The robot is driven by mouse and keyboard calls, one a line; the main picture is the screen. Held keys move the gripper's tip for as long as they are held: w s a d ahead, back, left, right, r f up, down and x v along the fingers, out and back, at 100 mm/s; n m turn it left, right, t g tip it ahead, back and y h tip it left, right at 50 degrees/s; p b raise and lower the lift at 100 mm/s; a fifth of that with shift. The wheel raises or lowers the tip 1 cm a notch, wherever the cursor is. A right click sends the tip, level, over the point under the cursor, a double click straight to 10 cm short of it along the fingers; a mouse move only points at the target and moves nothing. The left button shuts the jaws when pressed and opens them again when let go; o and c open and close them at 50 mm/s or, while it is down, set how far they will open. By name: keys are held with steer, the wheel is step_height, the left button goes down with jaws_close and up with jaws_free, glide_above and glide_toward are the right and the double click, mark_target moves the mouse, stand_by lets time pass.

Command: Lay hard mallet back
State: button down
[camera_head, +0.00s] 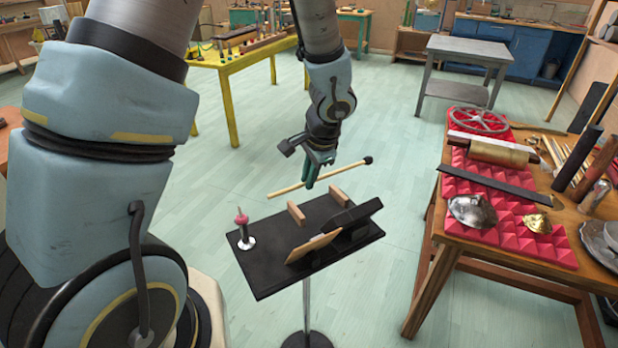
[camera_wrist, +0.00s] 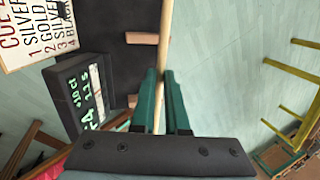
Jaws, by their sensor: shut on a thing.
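My gripper (camera_head: 313,178) is shut on the hard mallet (camera_head: 343,171), a pale wooden stick with a black head at its right end. It holds the stick roughly level above the far edge of a black stand tray (camera_head: 268,282). Two wooden rests, a left one (camera_head: 296,214) and a right one (camera_head: 339,197), stand on the tray, with the mallet apart from them. In the wrist view the stick (camera_wrist: 165,35) runs between my green fingers (camera_wrist: 160,75), to the right of the rests (camera_wrist: 143,38). The mallet's head is out of that view.
The tray also bears a red-tipped pin on a metal base (camera_head: 245,238), a tilted card (camera_head: 312,247) and a dark display box (camera_head: 358,213). A wooden table (camera_head: 480,255) with red foam and metal objects stands right. A yellow table (camera_head: 235,70) stands behind. Open floor surrounds the stand.

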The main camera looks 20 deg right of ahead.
steer(key=shift+f+b, duration=2.85)
steer(key=shift+f, duration=0.15)
steer(key=shift+f+b, duration=0.3)
steer(key=shift+b, duration=0.05)
steer(key=c, duration=0.8)
jaws_free()
steer(key=shift+c, duration=0.2)
steer(key=v, duration=1.1)
steer(key=shift+f, duration=0.1)
